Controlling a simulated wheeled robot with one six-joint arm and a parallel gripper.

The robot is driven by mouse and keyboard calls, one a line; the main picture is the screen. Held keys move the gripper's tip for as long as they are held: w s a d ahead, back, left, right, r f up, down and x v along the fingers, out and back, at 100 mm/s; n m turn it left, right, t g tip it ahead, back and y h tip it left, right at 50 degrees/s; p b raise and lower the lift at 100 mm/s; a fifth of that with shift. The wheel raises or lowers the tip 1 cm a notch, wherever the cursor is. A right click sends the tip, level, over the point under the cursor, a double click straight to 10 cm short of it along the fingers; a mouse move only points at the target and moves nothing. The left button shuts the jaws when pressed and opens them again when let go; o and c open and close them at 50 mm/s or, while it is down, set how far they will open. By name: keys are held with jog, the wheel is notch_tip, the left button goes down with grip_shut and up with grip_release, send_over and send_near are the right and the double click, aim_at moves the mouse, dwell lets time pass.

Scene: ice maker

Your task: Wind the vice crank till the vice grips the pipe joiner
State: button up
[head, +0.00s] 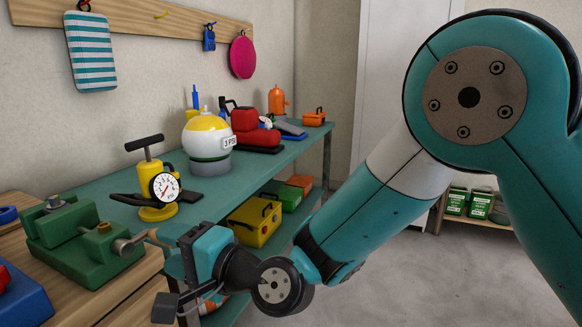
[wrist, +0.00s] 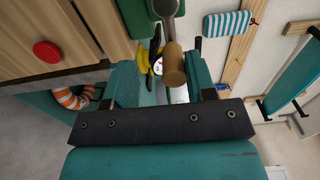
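The green vice (head: 80,245) stands on the wooden bench at the left in the head view. Its grey crank arm (head: 130,243) sticks out on the right side. In the wrist view, the crank's wooden handle (wrist: 173,65) hangs ahead of my gripper (wrist: 158,95), in line with the gap between the fingers and not clasped. My gripper is open, its dark fingers wide apart; in the head view it (head: 176,272) is below and right of the crank.
A teal bench (head: 185,222) behind holds a yellow pump with a gauge (head: 165,187) and a white-and-yellow round tank (head: 207,138). A yellow toolbox (head: 255,221) sits on its lower shelf. A blue object (head: 22,298) is at the near left. Open floor lies to the right.

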jog(key=b+v, duration=0.5)
jog(key=v, duration=0.2)
dwell(0.4)
jog(key=s+d+f+n+g+h, duration=0.2)
jog(key=s+d+n+h, duration=0.25)
jog(key=d, duration=0.45)
jog(key=s+d+f+n+g+h, duration=0.1)
jog(key=s+d+n+g+h, duration=0.3)
jog(key=d, duration=0.4)
jog(key=s+d+f+n+g+h, duration=0.1)
jog(key=s+d+f+n+h, duration=0.25)
jog(key=d, duration=0.55)
notch_tip(320, 180, up, 26)
jog(key=s+p, duration=0.1)
jog(key=p, duration=2.2)
jog(key=shift+s+a+m+p, duration=0.2)
jog(key=shift+s+m+p, duration=0.1)
jog(key=shift+s+p, duration=0.1)
